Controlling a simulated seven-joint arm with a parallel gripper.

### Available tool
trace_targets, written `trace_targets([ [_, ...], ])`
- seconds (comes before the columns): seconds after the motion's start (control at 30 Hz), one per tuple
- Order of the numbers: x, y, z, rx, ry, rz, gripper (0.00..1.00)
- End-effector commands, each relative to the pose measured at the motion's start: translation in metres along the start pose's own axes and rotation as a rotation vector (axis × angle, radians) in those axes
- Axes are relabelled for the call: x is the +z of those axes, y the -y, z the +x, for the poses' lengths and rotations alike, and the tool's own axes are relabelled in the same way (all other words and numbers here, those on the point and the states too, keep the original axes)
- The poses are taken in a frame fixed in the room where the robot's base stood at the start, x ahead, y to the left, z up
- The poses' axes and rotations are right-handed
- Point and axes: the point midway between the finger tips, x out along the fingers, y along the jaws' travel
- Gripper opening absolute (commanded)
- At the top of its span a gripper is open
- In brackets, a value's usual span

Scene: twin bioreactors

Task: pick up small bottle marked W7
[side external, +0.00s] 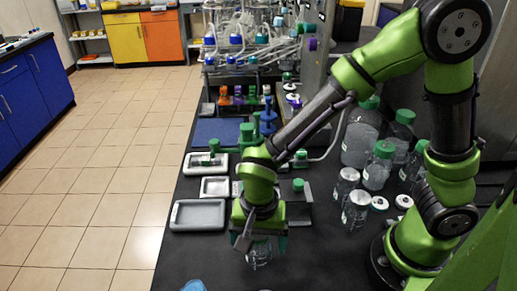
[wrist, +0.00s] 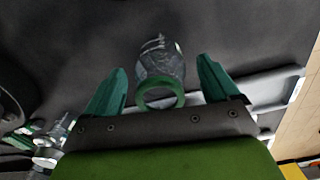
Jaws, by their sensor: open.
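A small clear bottle (wrist: 158,62) with a green ring at its near end (wrist: 160,95) shows between the fingers of my gripper (wrist: 161,65) in the wrist view. The fingers stand open on either side of it, with a gap on both sides. In the side view, my gripper (side external: 262,243) points down over the black bench, and the bottle (side external: 259,257) shows below and between the fingers, partly hidden. I cannot read any W7 mark on it.
Grey trays (side external: 198,215) lie left of my gripper. Small lidded bottles (side external: 357,209) and larger green-capped bottles (side external: 379,166) stand to the right. A blue object (side external: 193,286) lies at the front edge. Glassware (side external: 240,40) fills the back. The bench left edge drops to the floor.

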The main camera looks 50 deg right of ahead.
Motion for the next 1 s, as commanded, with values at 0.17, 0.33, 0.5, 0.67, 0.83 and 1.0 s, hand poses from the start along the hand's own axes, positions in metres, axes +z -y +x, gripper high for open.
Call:
trace_targets([
  [0.17,0.0000,-0.0003,0.0165,0.001,0.000,0.001,0.88],
  [0.33,0.0000,0.0001,0.0170,-0.001,0.000,0.001,0.88],
  [0.5,0.0000,0.0002,0.0168,-0.001,0.000,0.001,0.70],
  [0.67,0.0001,0.0002,0.0167,-0.001,0.000,0.000,0.45],
  [0.83,0.0000,0.0004,0.0165,-0.001,0.000,0.001,0.26],
  [1.0,0.0000,0.0005,0.0158,-0.002,0.000,0.001,0.26],
])
